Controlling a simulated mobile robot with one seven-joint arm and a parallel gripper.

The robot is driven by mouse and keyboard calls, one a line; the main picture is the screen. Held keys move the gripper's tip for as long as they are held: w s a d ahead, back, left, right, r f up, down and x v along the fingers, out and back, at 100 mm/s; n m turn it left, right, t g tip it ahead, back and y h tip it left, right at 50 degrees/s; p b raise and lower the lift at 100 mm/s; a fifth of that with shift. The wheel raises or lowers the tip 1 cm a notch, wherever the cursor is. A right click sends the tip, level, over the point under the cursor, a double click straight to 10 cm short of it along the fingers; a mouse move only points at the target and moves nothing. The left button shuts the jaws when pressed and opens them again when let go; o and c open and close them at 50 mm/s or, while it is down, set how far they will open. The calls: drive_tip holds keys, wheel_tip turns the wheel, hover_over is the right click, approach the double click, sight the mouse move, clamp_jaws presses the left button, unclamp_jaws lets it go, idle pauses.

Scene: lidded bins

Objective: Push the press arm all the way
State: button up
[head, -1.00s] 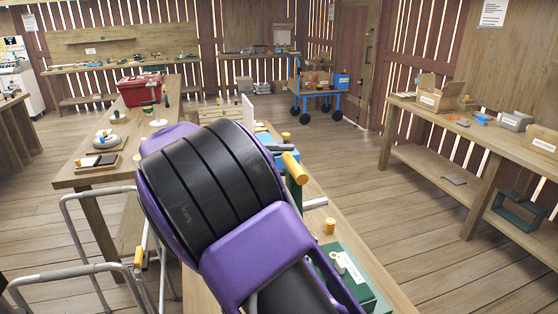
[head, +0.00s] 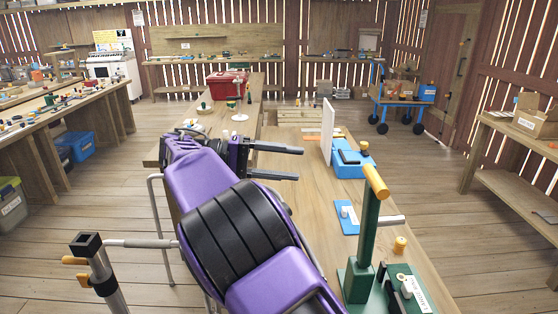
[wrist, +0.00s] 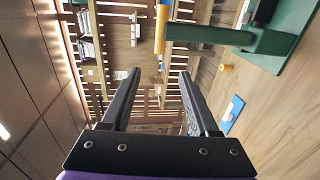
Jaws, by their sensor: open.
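The press is green, with a base (head: 356,283) on the table at the lower right of the head view. Its press arm (head: 368,225) stands nearly upright and ends in a yellow grip (head: 376,181). The wrist view shows the green arm (wrist: 208,35) and the yellow grip (wrist: 161,30) above and slightly right of the fingertips. My gripper (head: 301,163) is open and empty, to the left of the press arm and apart from it in the head view. Its two black fingers also show in the wrist view (wrist: 158,75).
The press stands on a wooden table (head: 310,195). A blue box (head: 346,166) and a white panel (head: 328,130) stand behind it. A small yellow knob (head: 400,244) is at its right. A metal-framed stand (head: 103,270) is at the lower left.

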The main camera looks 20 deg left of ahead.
drive_tip(key=shift+v, duration=0.9)
